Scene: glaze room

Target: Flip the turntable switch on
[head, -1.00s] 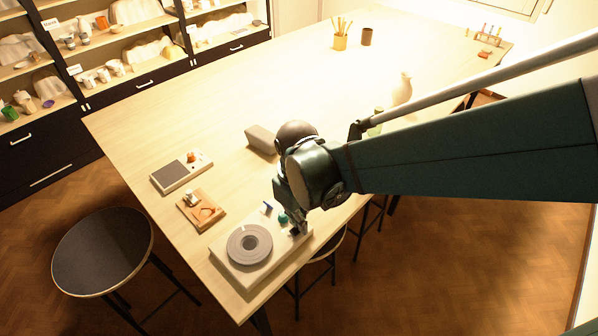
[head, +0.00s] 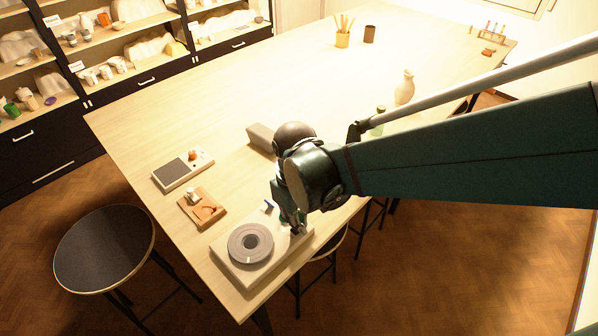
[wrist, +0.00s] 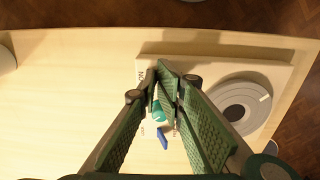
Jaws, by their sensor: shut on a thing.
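The turntable (head: 233,265) is a pale box with a round grey disc (head: 250,243), at the near corner of the table. It also shows in the wrist view with its disc (wrist: 241,106). Beside the disc, a blue lever (wrist: 162,138) stands up at a tilt, and a teal knob (wrist: 157,112) shows partly between my fingers. What lies between the tips is hidden. Small labels are partly covered.
A grey-topped device (head: 176,174) and a wooden tray (head: 192,213) lie left of the turntable. A grey block (head: 261,138) stands behind my gripper. A green bottle (head: 378,122) and a pale vase (head: 405,88) stand further back. The table's middle is clear.

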